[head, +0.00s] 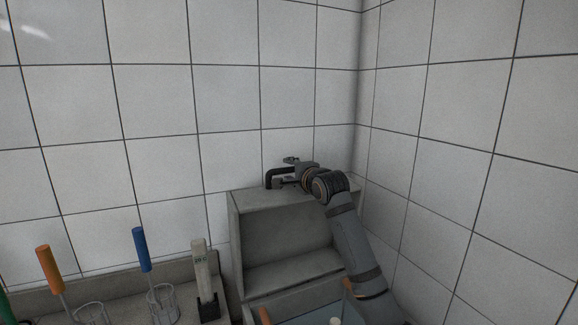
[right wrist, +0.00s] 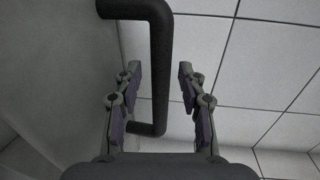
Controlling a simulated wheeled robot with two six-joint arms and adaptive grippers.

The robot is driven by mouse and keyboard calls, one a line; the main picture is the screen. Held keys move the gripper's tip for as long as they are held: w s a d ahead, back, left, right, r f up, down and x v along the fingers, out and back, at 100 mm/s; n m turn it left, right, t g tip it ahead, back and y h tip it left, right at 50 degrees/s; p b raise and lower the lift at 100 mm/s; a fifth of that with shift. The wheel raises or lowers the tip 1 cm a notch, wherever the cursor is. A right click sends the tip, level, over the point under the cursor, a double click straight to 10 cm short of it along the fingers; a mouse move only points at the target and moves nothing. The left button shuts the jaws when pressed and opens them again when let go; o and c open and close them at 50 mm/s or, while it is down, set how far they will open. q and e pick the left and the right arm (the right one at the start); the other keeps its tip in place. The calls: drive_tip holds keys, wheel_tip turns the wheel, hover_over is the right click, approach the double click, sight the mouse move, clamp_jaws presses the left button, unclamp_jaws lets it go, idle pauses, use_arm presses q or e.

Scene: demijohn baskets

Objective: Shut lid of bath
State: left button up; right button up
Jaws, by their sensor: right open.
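The grey lid (head: 282,232) of the bath (head: 290,297) stands raised, its hollow inner side facing me in the head view. A black bar handle (head: 271,178) is at the lid's top edge; it fills the middle of the right wrist view (right wrist: 162,60). My right gripper (head: 282,180) is at the handle. In the right wrist view the fingers (right wrist: 157,80) are open, one on each side of the handle's long bar, with a gap on both sides. My left gripper is out of view.
Left of the bath, a grey bench (head: 120,292) holds a blue-handled tool (head: 141,250) and an orange-handled tool (head: 49,268) in clear holders, and a pale upright device (head: 203,268) on a dark base. Tiled walls (head: 300,95) stand close behind and right.

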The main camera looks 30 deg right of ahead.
drive_tip(key=shift+w+f, duration=0.1)
drive_tip(key=shift+w, duration=0.35)
clamp_jaws()
